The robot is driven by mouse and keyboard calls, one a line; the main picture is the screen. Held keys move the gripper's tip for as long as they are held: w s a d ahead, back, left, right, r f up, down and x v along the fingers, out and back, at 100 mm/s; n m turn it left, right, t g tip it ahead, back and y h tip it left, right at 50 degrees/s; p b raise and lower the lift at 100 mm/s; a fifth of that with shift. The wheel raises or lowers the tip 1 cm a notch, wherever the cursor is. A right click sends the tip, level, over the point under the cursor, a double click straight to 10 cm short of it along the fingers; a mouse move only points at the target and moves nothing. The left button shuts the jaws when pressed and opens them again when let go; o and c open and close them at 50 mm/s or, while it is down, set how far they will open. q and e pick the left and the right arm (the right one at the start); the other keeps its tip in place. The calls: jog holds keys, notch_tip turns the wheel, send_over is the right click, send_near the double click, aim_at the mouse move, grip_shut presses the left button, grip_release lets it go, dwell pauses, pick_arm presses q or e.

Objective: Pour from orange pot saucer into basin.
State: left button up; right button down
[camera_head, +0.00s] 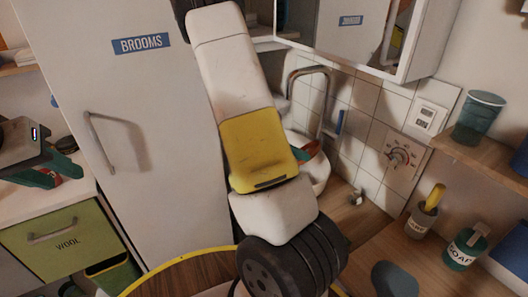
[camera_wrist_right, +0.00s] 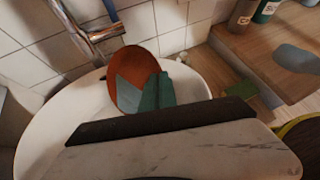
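The orange pot saucer (camera_wrist_right: 132,62) is tilted steeply over the white basin (camera_wrist_right: 45,125) in the right wrist view. The teal fingers of my right gripper (camera_wrist_right: 148,92) are at its lower edge and look closed on it. In the head view, my right arm hides most of the basin (camera_head: 321,172), and only a strip of the saucer (camera_head: 309,150) shows. I cannot make out any contents on the saucer. My left gripper (camera_head: 50,173) is at the far left above a white counter. Its teal fingers look apart, with a small reddish patch between them.
A metal tap (camera_head: 316,72) rises behind the basin, also close to the saucer in the right wrist view. A mirrored cabinet (camera_head: 425,40) hangs above. A soap bottle (camera_head: 463,250) and brush holder (camera_head: 421,222) stand on the wooden counter. A tall brooms cupboard (camera_head: 150,120) stands left.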

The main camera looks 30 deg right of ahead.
jog(key=shift+w+a+r+n+g+h+p, duration=0.2)
jog(key=shift+w+a+r+n+g+h, duration=0.05)
jog(key=shift+w+g+h, duration=0.15)
jog(key=shift+w+a+r+n+g+h+p, duration=0.15)
jog(key=shift+w+a+r+n+g+h, duration=0.1)
jog(key=shift+w+g+h, duration=0.1)
dwell(1.1)
jog(key=s+d+f+m+t+y+b, duration=0.1)
jog(key=s+d+m+t+y+b, duration=0.2)
jog(key=s+d+t+y, duration=0.3)
jog(key=shift+s+d+f+m+t, duration=0.3)
jog(key=shift+s+d+f+t, duration=0.15)
jog(key=shift+s, duration=1.4)
jog(key=shift+y, duration=0.25)
jog(key=shift+w, duration=0.1)
